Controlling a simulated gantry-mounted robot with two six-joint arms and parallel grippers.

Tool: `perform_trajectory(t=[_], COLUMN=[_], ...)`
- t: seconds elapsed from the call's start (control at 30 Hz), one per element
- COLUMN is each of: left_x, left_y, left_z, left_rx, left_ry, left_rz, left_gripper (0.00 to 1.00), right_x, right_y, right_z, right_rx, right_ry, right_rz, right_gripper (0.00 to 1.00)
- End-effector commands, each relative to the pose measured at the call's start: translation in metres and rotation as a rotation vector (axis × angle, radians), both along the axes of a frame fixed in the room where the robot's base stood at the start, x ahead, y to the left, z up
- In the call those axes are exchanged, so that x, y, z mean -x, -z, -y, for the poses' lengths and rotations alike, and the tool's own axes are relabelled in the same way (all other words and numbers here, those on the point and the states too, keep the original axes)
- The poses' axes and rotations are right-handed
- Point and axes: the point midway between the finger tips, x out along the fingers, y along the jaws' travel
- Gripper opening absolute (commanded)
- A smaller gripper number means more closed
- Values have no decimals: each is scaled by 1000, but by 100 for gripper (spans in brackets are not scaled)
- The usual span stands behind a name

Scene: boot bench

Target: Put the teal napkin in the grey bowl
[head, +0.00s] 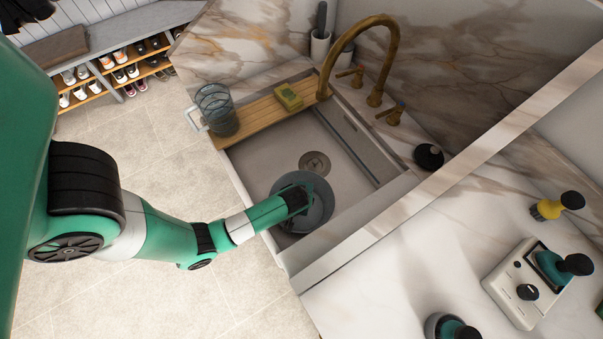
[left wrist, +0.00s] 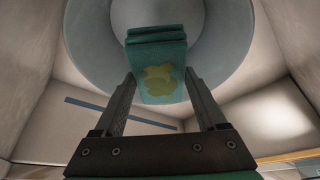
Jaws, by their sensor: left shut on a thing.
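The grey bowl (head: 322,212) sits in the sink, near the drain. My left gripper (head: 298,199) is over the bowl in the head view and covers part of it. In the left wrist view, the left gripper (left wrist: 158,76) is shut on the teal napkin (left wrist: 157,56), which is folded and has a yellow-green pattern. The napkin shows against the inside of the bowl (left wrist: 88,35) there; I cannot tell whether it touches the bowl. The napkin is hidden by the gripper in the head view. My right gripper is in neither view.
The sink (head: 264,166) has a wooden board (head: 258,114) across its far end with a glass pitcher (head: 216,108) and a sponge (head: 289,96). A brass faucet (head: 392,62) stands behind. The right counter (head: 420,245) holds a yellow brush (head: 548,209) and a white device (head: 510,284).

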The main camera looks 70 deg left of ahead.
Motion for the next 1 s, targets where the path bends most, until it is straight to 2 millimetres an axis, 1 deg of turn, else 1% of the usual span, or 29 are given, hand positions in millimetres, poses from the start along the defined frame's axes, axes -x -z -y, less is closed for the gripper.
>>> perform_trajectory(t=[0.03, 0.1, 0.2, 0.3, 0.43, 0.47, 0.63, 0.7, 0.87, 1.0], left_x=[1, 1, 1, 1, 1, 1, 1, 1, 0, 1], left_y=[14, 31, 50, 57, 60, 63, 92, 96, 93, 96], left_z=[0, 0, 0, 0, 0, 0, 0, 0, 0, 0], left_rx=[1, 1, 1, 0, 0, 1, 1, 0, 1, 0], left_ry=[-1, -1, 1, -1, -1, -1, 0, 0, 0, 0], left_rz=[-5, -5, -5, -2, -2, -3, -3, -1, 0, -1], left_gripper=[12, 12, 12, 12, 12, 12, 12, 12, 12, 12], right_x=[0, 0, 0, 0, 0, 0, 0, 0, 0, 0], right_y=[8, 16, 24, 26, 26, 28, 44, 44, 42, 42], right_z=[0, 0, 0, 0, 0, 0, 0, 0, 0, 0], right_rx=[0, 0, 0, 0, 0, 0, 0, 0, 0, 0], right_ry=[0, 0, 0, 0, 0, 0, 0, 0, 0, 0], right_rz=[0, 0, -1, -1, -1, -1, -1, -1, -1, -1], right_gripper=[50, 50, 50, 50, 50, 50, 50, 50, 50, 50])
